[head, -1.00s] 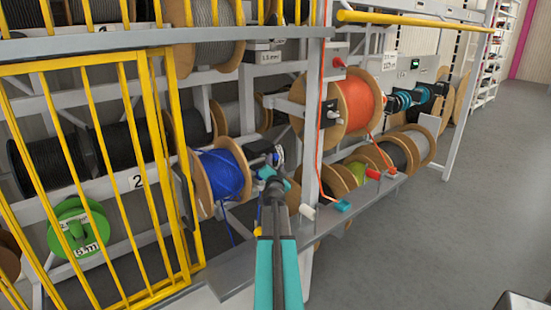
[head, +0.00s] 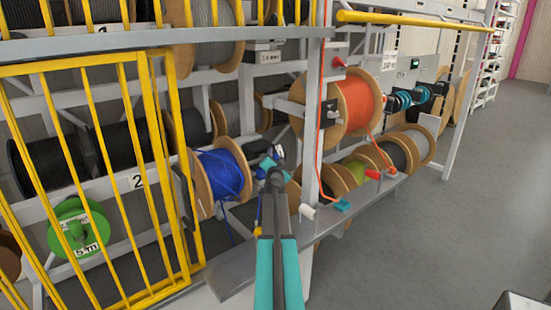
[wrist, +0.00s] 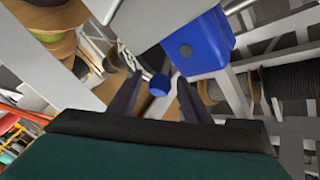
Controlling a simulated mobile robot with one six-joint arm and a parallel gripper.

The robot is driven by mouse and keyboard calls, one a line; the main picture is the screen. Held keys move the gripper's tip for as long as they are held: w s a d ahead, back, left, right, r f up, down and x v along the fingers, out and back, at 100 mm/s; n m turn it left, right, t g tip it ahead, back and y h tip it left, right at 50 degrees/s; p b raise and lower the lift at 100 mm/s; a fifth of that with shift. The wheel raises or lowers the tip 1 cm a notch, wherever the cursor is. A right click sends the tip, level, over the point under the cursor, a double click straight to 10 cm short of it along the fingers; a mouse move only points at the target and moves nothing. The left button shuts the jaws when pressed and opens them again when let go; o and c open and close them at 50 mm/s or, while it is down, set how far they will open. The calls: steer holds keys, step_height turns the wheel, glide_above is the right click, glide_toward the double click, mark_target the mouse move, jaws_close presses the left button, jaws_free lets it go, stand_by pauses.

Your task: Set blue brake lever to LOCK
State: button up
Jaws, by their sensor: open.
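In the wrist view a blue box-shaped housing (wrist: 205,45) with a dark round spot on its face is at upper right. A small round blue knob (wrist: 159,85), apparently the end of the blue brake lever, shows between my fingertips. My gripper (wrist: 160,92) is open, one finger on each side of the knob; I cannot tell whether either touches it. In the head view my gripper (head: 268,163) is just right of the blue cable reel (head: 222,172), and my arm hides much of the lever area. No LOCK mark is readable.
An orange cable reel (head: 352,104) and a grey rack post (head: 312,130) stand right of my gripper. Yellow fence bars (head: 160,160) stand to the left. A red handle (head: 373,174) is on the lower rack. Clear grey floor (head: 440,230) lies to the right.

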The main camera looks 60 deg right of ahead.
jaws_close()
stand_by(0.3)
